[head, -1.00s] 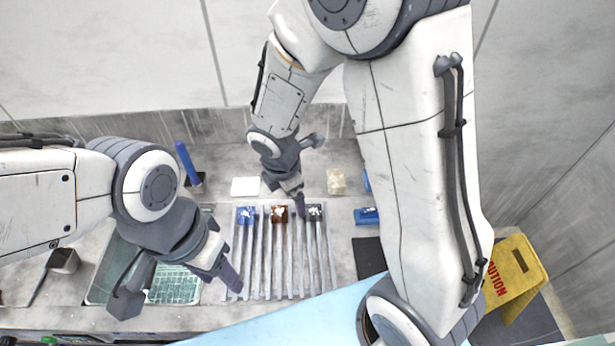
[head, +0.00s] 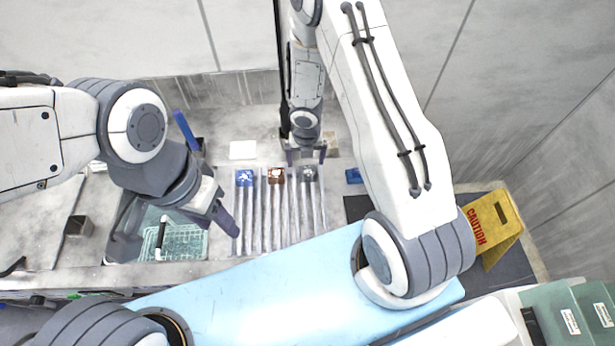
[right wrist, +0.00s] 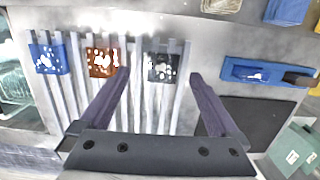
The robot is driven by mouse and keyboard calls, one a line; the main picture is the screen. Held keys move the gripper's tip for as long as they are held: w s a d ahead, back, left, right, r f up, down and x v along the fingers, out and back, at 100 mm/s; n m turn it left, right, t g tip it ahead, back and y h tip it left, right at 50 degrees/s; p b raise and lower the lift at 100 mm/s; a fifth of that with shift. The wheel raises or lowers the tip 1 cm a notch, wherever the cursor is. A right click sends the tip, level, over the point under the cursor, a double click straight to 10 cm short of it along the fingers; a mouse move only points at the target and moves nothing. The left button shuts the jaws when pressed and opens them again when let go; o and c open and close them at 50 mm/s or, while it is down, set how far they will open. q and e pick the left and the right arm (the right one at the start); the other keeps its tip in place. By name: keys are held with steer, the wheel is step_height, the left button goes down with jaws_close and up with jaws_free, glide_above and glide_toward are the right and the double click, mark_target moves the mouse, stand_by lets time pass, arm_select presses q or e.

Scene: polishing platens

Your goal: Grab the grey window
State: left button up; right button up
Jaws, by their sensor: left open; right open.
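The grey window (head: 308,174), a small dark grey square piece with white flecks, lies at the far right end of the rack of pale bars. It also shows in the right wrist view (right wrist: 161,67), between and just beyond my fingertips. My right gripper (head: 306,158) is open and empty, fingers pointing down close behind the grey window in the head view. Its two spread fingers also show in the right wrist view (right wrist: 161,78). My left gripper (head: 230,228) is open and empty, left of the rack's near end.
A brown piece (head: 275,175) and a blue piece (head: 244,177) lie left of the grey window on the rack. A blue item (head: 354,176) lies to the right. A basin with a green basket (head: 182,243) is left of the rack. A white square (head: 243,150) lies behind.

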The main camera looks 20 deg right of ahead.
mark_target(308, 172)
steer(key=shift+s+f+b, duration=0.1)
steer(key=shift+f+b, duration=0.4)
steer(key=f+b, duration=0.4)
steer(key=shift+s+d+f+b, duration=0.1)
steer(key=shift+d+f+b, duration=0.1)
steer(key=shift+b, duration=0.1)
steer(key=shift+r, duration=0.15)
jaws_close()
